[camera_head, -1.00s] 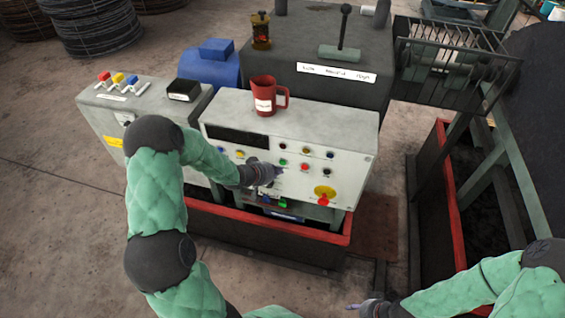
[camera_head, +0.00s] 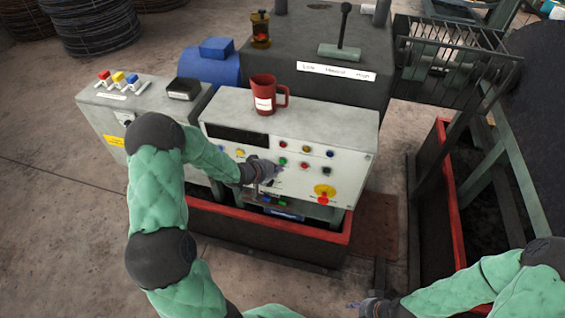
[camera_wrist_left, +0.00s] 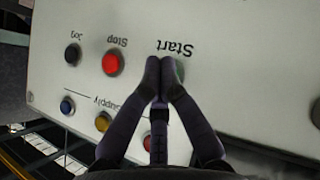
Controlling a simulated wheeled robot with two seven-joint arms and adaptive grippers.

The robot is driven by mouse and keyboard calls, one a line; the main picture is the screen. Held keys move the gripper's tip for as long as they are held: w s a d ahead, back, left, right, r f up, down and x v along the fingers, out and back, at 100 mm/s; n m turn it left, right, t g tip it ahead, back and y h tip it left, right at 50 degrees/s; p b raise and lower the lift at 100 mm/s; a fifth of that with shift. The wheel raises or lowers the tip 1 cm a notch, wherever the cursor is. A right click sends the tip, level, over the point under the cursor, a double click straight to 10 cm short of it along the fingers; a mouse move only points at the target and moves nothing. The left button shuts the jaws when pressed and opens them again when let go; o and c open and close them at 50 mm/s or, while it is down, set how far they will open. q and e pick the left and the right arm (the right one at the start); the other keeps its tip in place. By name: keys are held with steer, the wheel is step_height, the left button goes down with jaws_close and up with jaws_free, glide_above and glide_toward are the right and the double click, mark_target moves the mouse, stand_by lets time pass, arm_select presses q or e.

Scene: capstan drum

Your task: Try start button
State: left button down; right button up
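The grey control panel (camera_head: 232,162) has several coloured buttons. The green start button (camera_head: 283,161) shows in the head view just above and right of my left gripper (camera_head: 276,175). In the left wrist view the start button (camera_wrist_left: 179,70) is partly hidden behind the fingertips of my left gripper (camera_wrist_left: 160,64), under the upside-down "Start" label (camera_wrist_left: 175,48). The fingertips are together with nothing between them. I cannot tell whether they touch the button. My right gripper (camera_head: 354,305) is low in the head view, away from the panel, its fingers too small to judge.
A red stop button (camera_wrist_left: 112,63) and a black jog button (camera_wrist_left: 72,54) sit beside start. A red mug (camera_head: 265,98) stands on the panel top. A red emergency button (camera_head: 324,197) is at lower right. A red-edged trough (camera_head: 270,228) lies below.

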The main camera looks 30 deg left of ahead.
arm_select(q)
steer(key=shift+w, duration=0.1)
stand_by(0.5)
steer(key=shift+w+a+p, duration=0.1)
steer(key=shift+w+p, duration=0.2)
steer(key=shift+p, duration=0.1)
steer(key=shift+w+a+p, duration=0.1)
steer(key=shift+w+p, duration=0.2)
steer(key=shift+w, duration=0.1)
stand_by(0.6)
steer(key=shift+s, duration=0.15)
steer(key=shift+s+d, duration=0.2)
steer(key=shift+s, duration=0.45)
steer(key=shift+s, duration=0.1)
steer(key=s, duration=0.2)
steer(key=s+d, duration=0.1)
steer(key=s, duration=0.1)
steer(key=shift+s+d, duration=0.1)
steer(key=shift+s, duration=0.2)
stand_by(0.3)
stand_by(0.7)
